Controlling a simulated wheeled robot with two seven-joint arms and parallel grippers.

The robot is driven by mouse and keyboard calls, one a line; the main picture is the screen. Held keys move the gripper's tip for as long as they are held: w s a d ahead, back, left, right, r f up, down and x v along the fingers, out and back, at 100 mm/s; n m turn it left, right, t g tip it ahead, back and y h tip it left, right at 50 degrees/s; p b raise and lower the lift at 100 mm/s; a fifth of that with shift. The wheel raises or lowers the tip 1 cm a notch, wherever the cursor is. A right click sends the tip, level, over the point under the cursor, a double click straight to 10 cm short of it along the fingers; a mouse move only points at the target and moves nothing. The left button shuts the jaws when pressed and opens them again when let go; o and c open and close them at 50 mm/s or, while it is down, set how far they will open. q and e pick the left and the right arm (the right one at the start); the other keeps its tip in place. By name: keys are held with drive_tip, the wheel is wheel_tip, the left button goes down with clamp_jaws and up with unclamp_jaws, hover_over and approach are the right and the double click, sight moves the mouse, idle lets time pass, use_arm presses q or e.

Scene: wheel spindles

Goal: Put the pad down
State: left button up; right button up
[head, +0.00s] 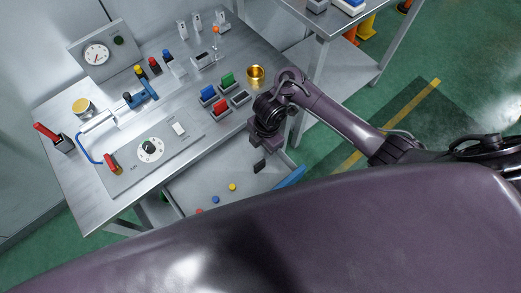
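My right gripper (262,152) points down at the front right edge of the workbench, over the open drawer (208,187). A small dark block (259,167) shows just below it. I cannot tell whether this block is a pad or a part of the gripper, nor whether the fingers are closed on it. A nearby holder (240,97) looks empty. My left gripper is out of view.
A panel with a dial (151,149) lies at the front of the workbench (70,180). The drawer holds several small coloured discs. A second table (318,22) stands at the back right.

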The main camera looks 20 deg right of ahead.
use_arm(q)
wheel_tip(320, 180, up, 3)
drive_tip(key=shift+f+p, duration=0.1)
drive_tip(key=shift+p, duration=0.75)
use_arm(e)
wheel_tip(320, 180, up, 3)
drive_tip(key=shift+d+r, duration=0.15)
